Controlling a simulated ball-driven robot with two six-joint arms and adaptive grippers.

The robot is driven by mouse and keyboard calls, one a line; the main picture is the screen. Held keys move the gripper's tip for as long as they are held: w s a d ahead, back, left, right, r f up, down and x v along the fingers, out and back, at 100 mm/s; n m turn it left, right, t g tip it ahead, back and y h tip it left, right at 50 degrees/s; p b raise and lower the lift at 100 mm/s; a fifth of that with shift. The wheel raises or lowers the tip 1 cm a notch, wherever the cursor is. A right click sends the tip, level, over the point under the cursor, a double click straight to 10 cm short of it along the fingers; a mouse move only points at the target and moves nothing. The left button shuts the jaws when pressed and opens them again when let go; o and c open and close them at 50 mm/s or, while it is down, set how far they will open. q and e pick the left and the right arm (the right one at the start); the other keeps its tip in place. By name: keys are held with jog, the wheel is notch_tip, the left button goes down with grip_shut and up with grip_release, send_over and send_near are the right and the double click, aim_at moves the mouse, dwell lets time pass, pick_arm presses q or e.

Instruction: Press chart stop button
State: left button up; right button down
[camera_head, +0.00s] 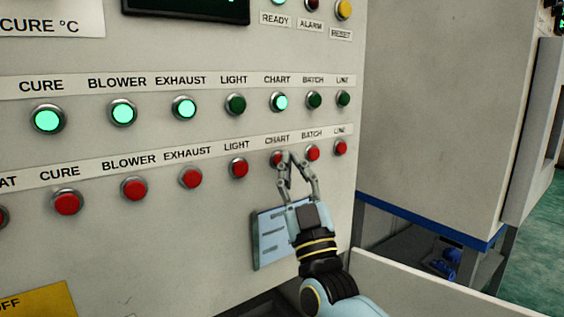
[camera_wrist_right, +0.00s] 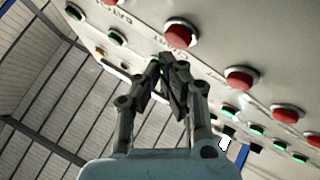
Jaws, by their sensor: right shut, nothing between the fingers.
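The red chart stop button (camera_head: 277,159) sits in the lower row of the panel, under a CHART label, partly covered by my fingertips in the head view. In the right wrist view the red button (camera_wrist_right: 180,33) beside the CHART lettering is just beyond the fingertips. My right gripper (camera_head: 287,155) is shut and empty, its tips close in front of the button's right side; contact cannot be told. The shut fingers also show in the wrist view (camera_wrist_right: 170,60). The green chart button (camera_head: 280,102) above is lit. My left gripper is not in view.
Red batch (camera_head: 312,152) and light (camera_head: 238,167) buttons flank the chart stop closely. Cure, blower and exhaust green lamps (camera_head: 184,107) are lit. A pale blue plate (camera_head: 270,240) is on the panel below, behind my wrist. A grey cabinet (camera_head: 440,110) stands right.

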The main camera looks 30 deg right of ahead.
jog(key=shift+w, duration=0.1)
jog(key=shift+w, duration=0.35)
jog(key=shift+w+b, duration=0.3)
jog(key=shift+w, duration=0.15)
dwell(0.7)
jog(key=shift+s, duration=0.15)
jog(key=shift+s+p, duration=0.5)
jog(key=shift+s, duration=0.25)
jog(key=shift+s, duration=0.1)
jog(key=s+p, duration=0.1)
jog(key=s, duration=0.1)
jog(key=s+p, duration=0.1)
jog(key=s, duration=0.1)
jog(key=shift+s+d, duration=0.2)
jog(key=shift+s, duration=0.2)
